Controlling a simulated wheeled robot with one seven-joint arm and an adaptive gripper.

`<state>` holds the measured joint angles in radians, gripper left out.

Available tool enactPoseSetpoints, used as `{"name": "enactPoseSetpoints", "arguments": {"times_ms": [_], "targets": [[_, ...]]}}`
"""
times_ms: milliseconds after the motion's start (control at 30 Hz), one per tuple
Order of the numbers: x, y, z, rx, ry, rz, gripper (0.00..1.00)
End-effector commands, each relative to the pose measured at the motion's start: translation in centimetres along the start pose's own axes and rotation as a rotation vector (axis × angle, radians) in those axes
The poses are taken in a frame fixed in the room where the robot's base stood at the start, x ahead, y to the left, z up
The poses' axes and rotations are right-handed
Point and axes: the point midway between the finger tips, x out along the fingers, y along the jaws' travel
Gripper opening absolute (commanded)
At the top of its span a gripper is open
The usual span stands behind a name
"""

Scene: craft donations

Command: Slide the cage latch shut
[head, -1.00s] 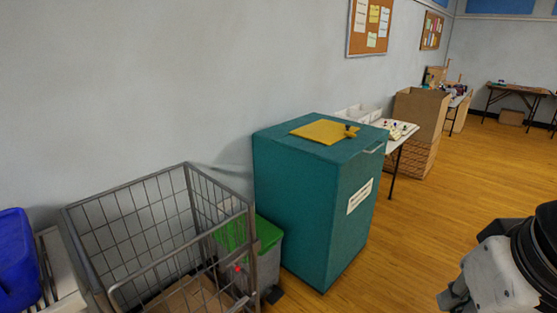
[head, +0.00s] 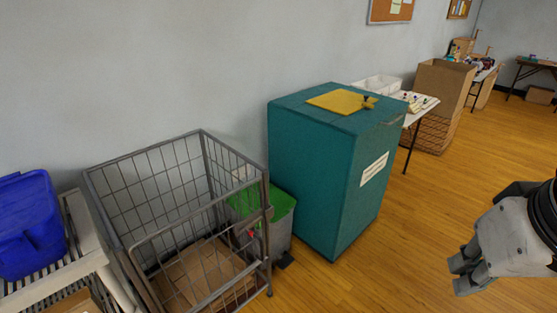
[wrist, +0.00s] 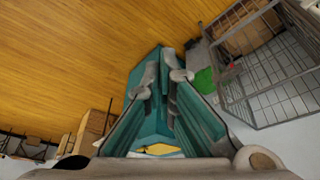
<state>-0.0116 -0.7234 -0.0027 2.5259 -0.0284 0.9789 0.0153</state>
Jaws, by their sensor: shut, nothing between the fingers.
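The grey wire cage (head: 165,238) stands on the floor at the lower left of the head view, open at the top. A small red part (head: 251,233), apparently the latch knob, sits at its right front corner. Whether the latch is open or shut is too small to tell. The cage (wrist: 258,125) and the red part (wrist: 232,67) also show at the right of the wrist view. My gripper (head: 457,275) is shut and empty, at the lower right of the head view, well apart from the cage. Its fingers (wrist: 166,75) show mid-picture in the wrist view.
A teal cabinet (head: 310,170) with a yellow sheet (head: 340,101) on top stands between the cage and my gripper. A green-lidded grey bin (head: 279,232) is close beside the cage. A blue tub (head: 28,225) is at the left. Wooden floor (head: 400,235) is clear before my gripper.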

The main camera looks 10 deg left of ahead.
Motion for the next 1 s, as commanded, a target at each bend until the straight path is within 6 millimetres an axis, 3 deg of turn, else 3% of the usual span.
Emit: {"name": "enactPoseSetpoints", "arguments": {"times_ms": [233,467,767,1000], "targets": [[2.7,-0.7,-5.5,-0.065,-0.032,0.069,0.00],[6.6,-3.2,-11.8,-0.144,-0.038,0.139,0.00],[13.3,-9.3,-19.0,-0.263,-0.011,0.199,0.00],[20.0,-16.5,-23.0,-0.361,0.025,0.217,0.00]]}}
